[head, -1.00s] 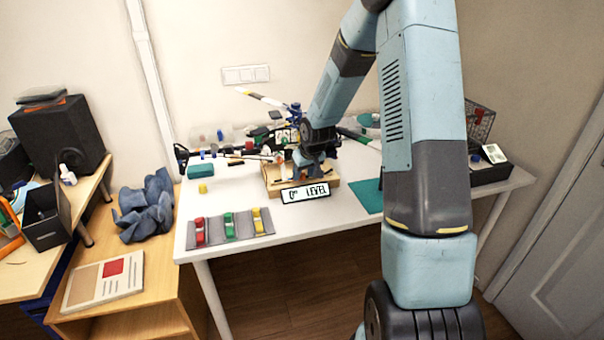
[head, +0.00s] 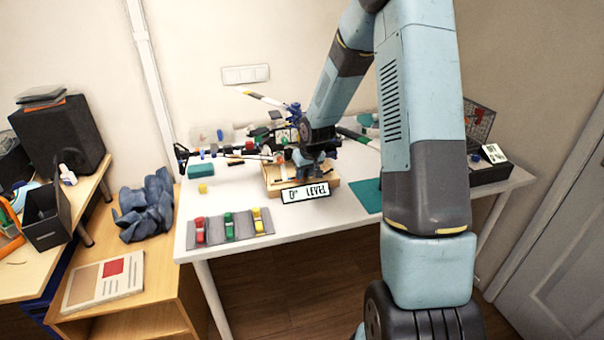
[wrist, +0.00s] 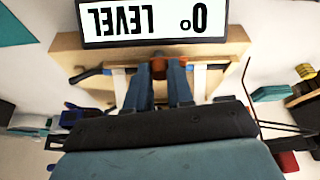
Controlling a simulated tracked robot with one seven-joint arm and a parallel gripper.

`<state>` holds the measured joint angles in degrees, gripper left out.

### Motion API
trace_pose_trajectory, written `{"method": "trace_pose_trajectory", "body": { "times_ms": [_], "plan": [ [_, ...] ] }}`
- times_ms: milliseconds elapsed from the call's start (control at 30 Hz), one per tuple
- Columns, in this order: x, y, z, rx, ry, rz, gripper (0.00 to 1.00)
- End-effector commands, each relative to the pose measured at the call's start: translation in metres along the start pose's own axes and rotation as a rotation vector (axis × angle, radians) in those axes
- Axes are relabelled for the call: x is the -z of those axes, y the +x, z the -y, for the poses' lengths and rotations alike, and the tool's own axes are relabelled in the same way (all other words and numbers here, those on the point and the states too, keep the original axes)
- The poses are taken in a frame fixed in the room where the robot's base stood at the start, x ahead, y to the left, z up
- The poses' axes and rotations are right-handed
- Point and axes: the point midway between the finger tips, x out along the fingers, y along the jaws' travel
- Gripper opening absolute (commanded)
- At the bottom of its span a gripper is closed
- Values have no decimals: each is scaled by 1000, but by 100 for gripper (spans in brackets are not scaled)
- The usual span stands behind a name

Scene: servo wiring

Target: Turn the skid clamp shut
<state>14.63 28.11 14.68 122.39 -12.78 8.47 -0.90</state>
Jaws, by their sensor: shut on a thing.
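The skid clamp appears as a small orange-brown piece (wrist: 158,68) on the wooden stand (wrist: 225,42) in the wrist view. My gripper (wrist: 160,72) is shut on it, one blue finger on each side. The fingers hide much of the clamp, so its turn angle cannot be read. A model helicopter (head: 215,152) rests at the stand, its tail to the left. In the head view my gripper (head: 310,170) is low over the wooden stand (head: 328,187), and my wrist covers the clamp.
A sign reading "0° LEVEL" (head: 305,193) is at the stand's front. A grey tray (head: 213,232) with red, green and yellow pieces lies front left. A teal mat (head: 367,195) is to the right. A yellow block (head: 203,188) and a teal block (head: 200,171) lie left.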

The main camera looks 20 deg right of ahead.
Motion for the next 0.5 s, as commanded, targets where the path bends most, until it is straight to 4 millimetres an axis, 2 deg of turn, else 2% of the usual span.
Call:
{"method": "trace_pose_trajectory", "body": {
  "times_ms": [500],
  "plan": [
    [0,0,5,-80,192,1,0]
  ]
}}
